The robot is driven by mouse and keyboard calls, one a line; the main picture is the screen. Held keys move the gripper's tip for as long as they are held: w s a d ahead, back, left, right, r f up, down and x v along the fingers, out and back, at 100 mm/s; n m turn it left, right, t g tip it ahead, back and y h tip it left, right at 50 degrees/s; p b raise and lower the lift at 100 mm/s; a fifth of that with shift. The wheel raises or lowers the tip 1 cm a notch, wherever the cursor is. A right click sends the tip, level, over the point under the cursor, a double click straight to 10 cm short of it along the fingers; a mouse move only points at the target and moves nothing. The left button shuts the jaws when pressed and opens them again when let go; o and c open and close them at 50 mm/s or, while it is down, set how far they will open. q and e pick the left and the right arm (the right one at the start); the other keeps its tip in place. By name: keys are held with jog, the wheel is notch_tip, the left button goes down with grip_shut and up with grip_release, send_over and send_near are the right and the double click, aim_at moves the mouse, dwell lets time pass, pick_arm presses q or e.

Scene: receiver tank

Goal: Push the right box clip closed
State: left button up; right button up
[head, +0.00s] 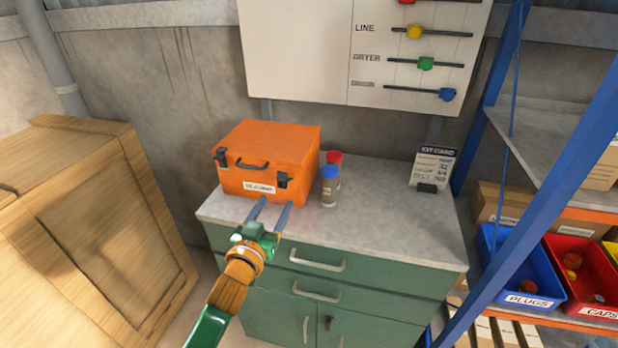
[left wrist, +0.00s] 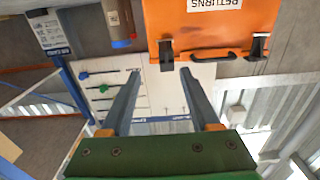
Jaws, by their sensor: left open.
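The orange box (head: 256,150) stands on the cabinet top, its lid down and a dark handle on its front. Its right clip (head: 284,180) is dark and sits on the front near the right corner; the head view is too small to tell whether it is fully closed. In the upside-down left wrist view the right clip (left wrist: 166,54) appears between my fingertips, with the left clip (left wrist: 258,46) off to the right. My left gripper (head: 271,207) is open and empty, its fingers pointing at the box front below the right clip, seemingly apart from it. My right gripper is not in view.
Bottles with red and blue caps (head: 329,187) stand right beside the box. A card stand (head: 434,167) is farther right on the grey cabinet top (head: 385,215). A wooden crate (head: 90,230) is at left, a blue-framed shelf with bins (head: 522,265) at right.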

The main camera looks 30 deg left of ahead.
aim_at(282, 185)
pick_arm(q)
jog(key=w+a, duration=0.1)
jog(key=w, duration=0.1)
jog(key=w+a, duration=0.2)
jog(key=w, duration=0.1)
jog(key=shift+w+f, duration=0.35)
jog(key=shift+w+d, duration=0.1)
jog(key=shift+w, duration=0.1)
jog(key=shift+d+r, duration=0.1)
jog(key=shift+d, duration=0.1)
jog(key=shift+a, duration=0.1)
grip_shut()
jog(key=shift+p, duration=0.35)
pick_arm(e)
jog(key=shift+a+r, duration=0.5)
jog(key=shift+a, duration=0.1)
